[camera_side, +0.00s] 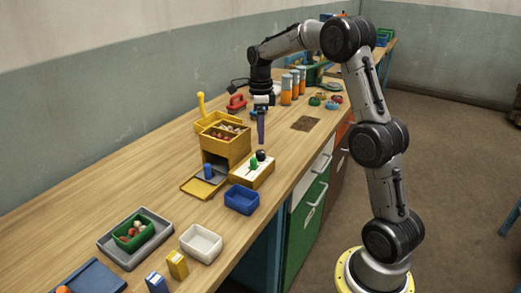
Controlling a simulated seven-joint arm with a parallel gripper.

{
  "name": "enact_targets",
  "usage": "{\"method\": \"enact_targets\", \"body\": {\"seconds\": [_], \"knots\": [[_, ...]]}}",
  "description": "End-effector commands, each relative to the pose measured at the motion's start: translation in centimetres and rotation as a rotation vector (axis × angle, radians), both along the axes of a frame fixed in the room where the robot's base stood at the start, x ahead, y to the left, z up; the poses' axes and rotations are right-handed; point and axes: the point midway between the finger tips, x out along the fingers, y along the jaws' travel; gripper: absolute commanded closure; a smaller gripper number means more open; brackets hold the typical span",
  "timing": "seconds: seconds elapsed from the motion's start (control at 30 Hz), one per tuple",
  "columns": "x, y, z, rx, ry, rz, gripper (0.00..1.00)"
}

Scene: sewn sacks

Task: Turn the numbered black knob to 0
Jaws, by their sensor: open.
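A black knob (261,155) sits at the back end of the white top of a small yellow box (257,179). Its numbers and pointer are too small to read, so its setting cannot be told. A green piece (253,163) stands on the same top, in front of the knob. My gripper (261,141) points straight down, a little above and behind the black knob in the picture. It looks apart from the knob, though the depth gap is hard to judge. Its fingers overlap in this view, and nothing shows held between them.
A yellow cabinet (222,148) with an open top stands left of the knob box. A blue bin (242,199) sits in front of it. Orange cylinders (286,92) stand behind my gripper. A brown mat (305,124) lies on the right; wood around it is clear.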

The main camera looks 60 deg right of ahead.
Motion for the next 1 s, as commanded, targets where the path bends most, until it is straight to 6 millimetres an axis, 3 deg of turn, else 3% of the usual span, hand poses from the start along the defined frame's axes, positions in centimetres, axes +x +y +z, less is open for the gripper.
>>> {"method": "enact_targets", "body": {"seconds": [0.1,0.33,0.5,0.8,1.0], "knots": [[-0.1,0.1,-2.5,0.002,0.005,0.001,0.31],[0.0,0.0,-5.7,0.001,0.002,0.001,0.31],[0.0,0.0,-6.7,0.001,0.001,0.001,0.31],[0.0,0.0,-6.9,0.0,0.0,0.001,0.31],[0.0,0.0,-6.9,0.0,0.0,0.001,0.67]]}}
